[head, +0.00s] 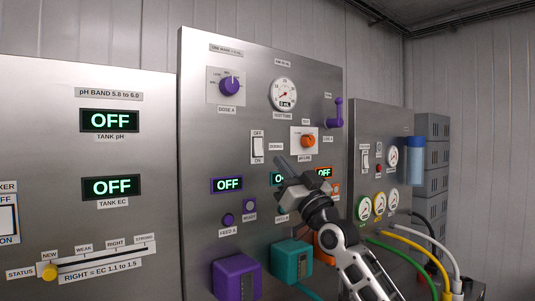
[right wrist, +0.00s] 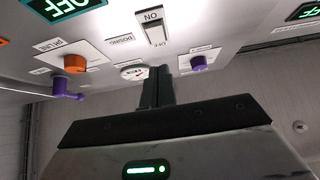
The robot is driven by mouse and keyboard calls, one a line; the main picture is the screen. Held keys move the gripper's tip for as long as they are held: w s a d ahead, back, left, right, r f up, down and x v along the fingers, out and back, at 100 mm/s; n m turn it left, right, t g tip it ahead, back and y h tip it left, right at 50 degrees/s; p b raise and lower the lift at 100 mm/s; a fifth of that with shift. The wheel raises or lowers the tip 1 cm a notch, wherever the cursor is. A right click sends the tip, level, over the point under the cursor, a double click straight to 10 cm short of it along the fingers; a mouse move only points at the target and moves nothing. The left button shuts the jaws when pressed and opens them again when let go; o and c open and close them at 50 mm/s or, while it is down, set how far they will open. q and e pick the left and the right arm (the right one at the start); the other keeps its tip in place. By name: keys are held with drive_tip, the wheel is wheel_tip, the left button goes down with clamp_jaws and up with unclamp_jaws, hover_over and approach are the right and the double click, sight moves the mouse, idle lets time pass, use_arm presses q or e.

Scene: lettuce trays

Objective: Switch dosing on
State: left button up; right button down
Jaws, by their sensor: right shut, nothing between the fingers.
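The dosing switch (head: 257,147) is a white rocker on the middle steel panel, with OFF above it, ON below it and a DOSING label (head: 276,146) to its right. I cannot tell which half is pressed. In the right wrist view the switch (right wrist: 154,30) appears upside down. My right gripper (head: 281,162) is shut and empty, its dark fingertips pointing toward the panel just right of and slightly below the switch. In the right wrist view the fingers are below the switch's OFF end. I see no clear contact with it. My left gripper is not in view.
A purple dose knob (head: 230,86), a round gauge (head: 284,94) and an orange knob (head: 308,141) surround the switch. A purple lever (head: 337,113) sticks out at the right. Purple (head: 236,279) and teal (head: 292,259) boxes project below. A left panel (head: 150,210) has OFF displays.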

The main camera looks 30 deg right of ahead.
sight(260, 149)
drive_tip(key=shift+w+a+r+p, duration=0.1)
drive_tip(key=shift+w+r+p, duration=0.1)
drive_tip(key=shift+w, duration=0.8)
drive_tip(key=shift+w+a+r+p, duration=0.1)
drive_tip(key=shift+w+r, duration=0.05)
drive_tip(key=shift+w, duration=0.8)
drive_tip(key=shift+w+r+p, duration=0.1)
drive_tip(key=shift+w+r, duration=0.1)
drive_tip(key=shift+w, duration=0.8)
drive_tip(key=shift+f, duration=0.1)
